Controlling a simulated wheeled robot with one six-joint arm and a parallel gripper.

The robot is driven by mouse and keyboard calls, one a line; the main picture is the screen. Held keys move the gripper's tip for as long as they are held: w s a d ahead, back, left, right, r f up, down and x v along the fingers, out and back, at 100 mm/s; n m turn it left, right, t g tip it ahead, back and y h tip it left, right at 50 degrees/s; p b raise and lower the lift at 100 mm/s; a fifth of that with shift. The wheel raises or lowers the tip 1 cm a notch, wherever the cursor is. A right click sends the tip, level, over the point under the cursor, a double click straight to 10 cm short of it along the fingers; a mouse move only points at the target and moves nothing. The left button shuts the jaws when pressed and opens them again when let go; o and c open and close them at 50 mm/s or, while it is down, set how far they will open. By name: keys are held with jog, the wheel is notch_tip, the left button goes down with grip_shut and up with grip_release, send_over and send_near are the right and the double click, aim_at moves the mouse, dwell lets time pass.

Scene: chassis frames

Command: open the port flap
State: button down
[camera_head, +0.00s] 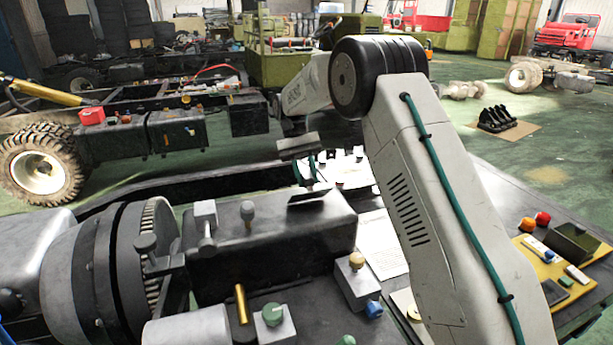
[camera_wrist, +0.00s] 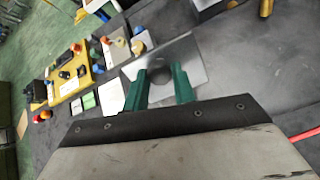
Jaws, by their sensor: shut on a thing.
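A dark block (camera_head: 265,235) and a ribbed round housing (camera_head: 108,258) stand in front of the gripper. A small grey box with a yellow knob (camera_head: 356,284) is to their right. A yellow tray (camera_head: 545,275) with small parts lies at the right; it also shows in the wrist view (camera_wrist: 68,84).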

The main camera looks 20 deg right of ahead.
dwell(0.3)
jog(key=c, duration=1.1)
grip_release()
jog(key=shift+c, duration=0.2)
jog(key=shift+r, duration=0.1)
jog(key=shift+r, duration=0.25)
jog(key=r, duration=0.3)
jog(key=shift+s, duration=0.35)
jog(key=s+r, duration=0.1)
jog(key=s, duration=1.4)
jog(key=shift+s+r, duration=0.15)
jog(key=shift+c, duration=0.3)
